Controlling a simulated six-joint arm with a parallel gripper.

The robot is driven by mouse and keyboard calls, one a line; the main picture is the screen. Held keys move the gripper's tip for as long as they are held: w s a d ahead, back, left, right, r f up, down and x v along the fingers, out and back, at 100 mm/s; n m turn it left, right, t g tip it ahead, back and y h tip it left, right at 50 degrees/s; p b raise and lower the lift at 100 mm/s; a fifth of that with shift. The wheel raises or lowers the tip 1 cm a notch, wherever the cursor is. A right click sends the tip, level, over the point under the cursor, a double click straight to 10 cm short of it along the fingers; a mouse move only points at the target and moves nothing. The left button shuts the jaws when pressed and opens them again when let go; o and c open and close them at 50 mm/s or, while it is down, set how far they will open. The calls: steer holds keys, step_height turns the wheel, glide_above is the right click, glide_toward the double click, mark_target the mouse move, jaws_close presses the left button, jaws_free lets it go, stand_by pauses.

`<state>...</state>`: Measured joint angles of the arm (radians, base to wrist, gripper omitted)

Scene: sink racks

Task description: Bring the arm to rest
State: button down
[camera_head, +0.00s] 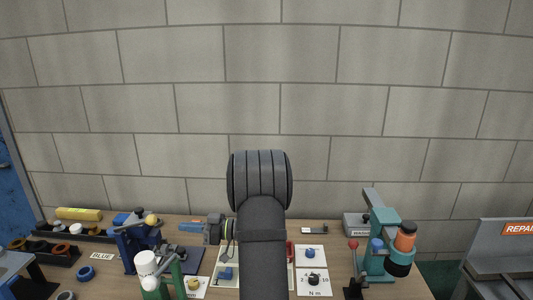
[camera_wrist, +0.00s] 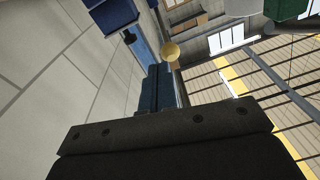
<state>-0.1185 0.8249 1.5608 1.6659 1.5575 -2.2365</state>
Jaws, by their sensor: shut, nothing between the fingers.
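My arm (camera_head: 262,235) rises in the middle of the head view, in front of the bench, with a thick dark rounded joint at its top. In the wrist view, the dark gripper body with bolts fills the bottom. My gripper (camera_wrist: 157,88) reaches up from it as a narrow dark-blue shape, shut with nothing seen held. The wrist view looks past it to a pale block wall on the left and a tilted room with windows on the right. In the head view I cannot make out the fingertips.
A grey bin marked REPAIR (camera_head: 505,262) stands far right. Above the bench is open room before the wall.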

steer(key=a+f, duration=0.3)
steer(key=a, duration=0.4)
steer(key=shift+s+f, duration=0.15)
steer(key=shift+s, duration=0.3)
